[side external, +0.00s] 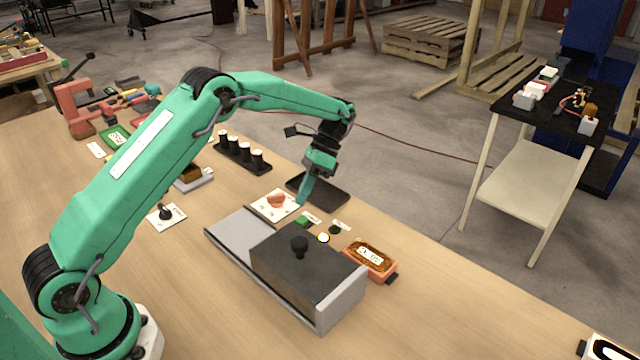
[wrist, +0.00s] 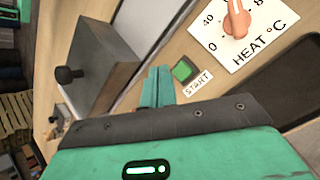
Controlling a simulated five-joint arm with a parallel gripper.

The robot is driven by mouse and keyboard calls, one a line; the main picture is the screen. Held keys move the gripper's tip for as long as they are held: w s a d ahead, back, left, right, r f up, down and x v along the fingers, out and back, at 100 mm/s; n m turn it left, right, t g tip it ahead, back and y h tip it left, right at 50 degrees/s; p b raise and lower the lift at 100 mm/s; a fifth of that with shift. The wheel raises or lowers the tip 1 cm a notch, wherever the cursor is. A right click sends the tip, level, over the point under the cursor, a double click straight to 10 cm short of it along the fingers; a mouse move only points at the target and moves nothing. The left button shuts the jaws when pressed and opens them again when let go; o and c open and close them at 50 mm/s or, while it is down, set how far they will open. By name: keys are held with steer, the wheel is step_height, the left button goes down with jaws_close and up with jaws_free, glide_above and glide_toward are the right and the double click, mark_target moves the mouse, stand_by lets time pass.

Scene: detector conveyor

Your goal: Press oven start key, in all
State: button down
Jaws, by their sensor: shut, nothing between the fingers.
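The green start key (wrist: 184,70) sits on the table beside a white START label (wrist: 198,84) in the wrist view. In the side view the key (side external: 303,222) lies between the oven and the heat dial card. My gripper (wrist: 158,76) is shut and empty, its tips pointing down just left of the key in the wrist view. In the side view my gripper (side external: 303,201) is close to the key; I cannot tell whether it touches the table. The oven, a dark box (side external: 295,270) with a black knob, stands over a grey conveyor (side external: 232,228).
The heat dial card (side external: 268,211) with an orange knob lies near my gripper. A dark tray (side external: 325,194) is behind it. A lit lamp (side external: 323,238), a second dark green key (side external: 335,230) and an orange display (side external: 370,258) stand right of the start key.

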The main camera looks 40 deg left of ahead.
steer(key=shift+r, duration=0.8)
steer(key=shift+r, duration=0.1)
steer(key=r, duration=0.1)
step_height(320, 180, up, 9)
steer(key=n+t, duration=0.2)
steer(key=t, duration=0.2)
glide_above(304, 219)
steer(key=s, duration=0.4)
steer(key=s+r+n+t, duration=0.2)
steer(key=s+r+t, duration=0.1)
steer(key=s+r, duration=0.35)
steer(key=s+n+t, duration=0.4)
steer(key=s+t, duration=0.2)
steer(key=s, duration=0.9)
steer(key=shift+f, duration=0.15)
